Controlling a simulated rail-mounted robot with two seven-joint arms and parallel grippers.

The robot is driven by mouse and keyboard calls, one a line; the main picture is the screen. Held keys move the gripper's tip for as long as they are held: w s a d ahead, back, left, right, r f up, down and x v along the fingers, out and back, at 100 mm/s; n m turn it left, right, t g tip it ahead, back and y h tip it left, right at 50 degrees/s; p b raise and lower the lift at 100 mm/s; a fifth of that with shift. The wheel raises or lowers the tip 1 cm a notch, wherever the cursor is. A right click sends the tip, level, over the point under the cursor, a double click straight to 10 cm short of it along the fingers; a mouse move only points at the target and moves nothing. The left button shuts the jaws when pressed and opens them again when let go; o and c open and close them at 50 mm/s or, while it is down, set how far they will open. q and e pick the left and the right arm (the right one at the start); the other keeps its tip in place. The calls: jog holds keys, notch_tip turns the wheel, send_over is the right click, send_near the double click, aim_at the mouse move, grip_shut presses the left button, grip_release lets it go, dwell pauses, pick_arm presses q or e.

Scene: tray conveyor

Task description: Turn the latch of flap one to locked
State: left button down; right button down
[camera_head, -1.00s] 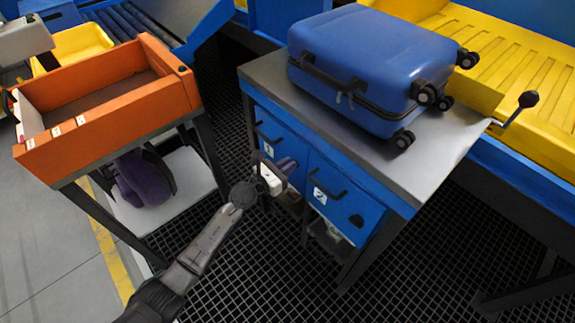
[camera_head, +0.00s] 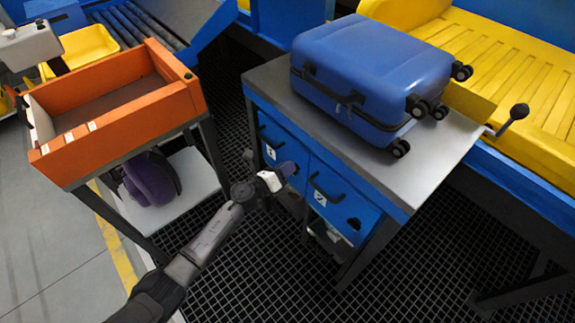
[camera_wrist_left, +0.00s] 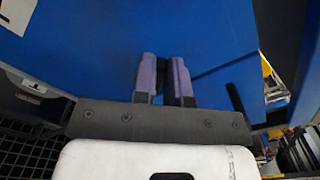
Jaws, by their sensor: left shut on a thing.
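Flap one (camera_head: 292,149) is the blue left-hand door under the metal-topped bench, with a dark bar handle (camera_head: 271,136) and a label with a 1. My left gripper (camera_head: 287,168) is at its lower right part. In the left wrist view, the purple fingers (camera_wrist_left: 165,80) are close together against the blue face (camera_wrist_left: 85,45), with a narrow dark piece between them. The left gripper is shut on this piece, which sits where a latch is. The fingers hide most of it, so I cannot tell which way it is turned. The right gripper is not in view.
Flap two (camera_head: 338,190), to the right, has a handle and a dark oval latch (camera_head: 353,223). A blue suitcase (camera_head: 370,70) lies on the bench top (camera_head: 440,150). An orange tray (camera_head: 115,125) on a stand is at left. Dark grating floor lies between them.

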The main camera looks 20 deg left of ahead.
pick_arm(q)
jog(key=shift+w+a+f+n+p, duration=0.15)
jog(key=shift+n+p, duration=0.45)
jog(key=shift+n, duration=0.95)
jog(key=shift+s+f+n+p, duration=0.1)
jog(key=shift+f+n+p, duration=0.35)
jog(key=shift+n, duration=1.15)
jog(key=shift+w+a+n+p, duration=0.1)
jog(key=shift+n+p, duration=0.65)
jog(key=shift+n, duration=0.8)
jog(key=c, duration=1.2)
grip_release()
jog(key=shift+o, duration=0.2)
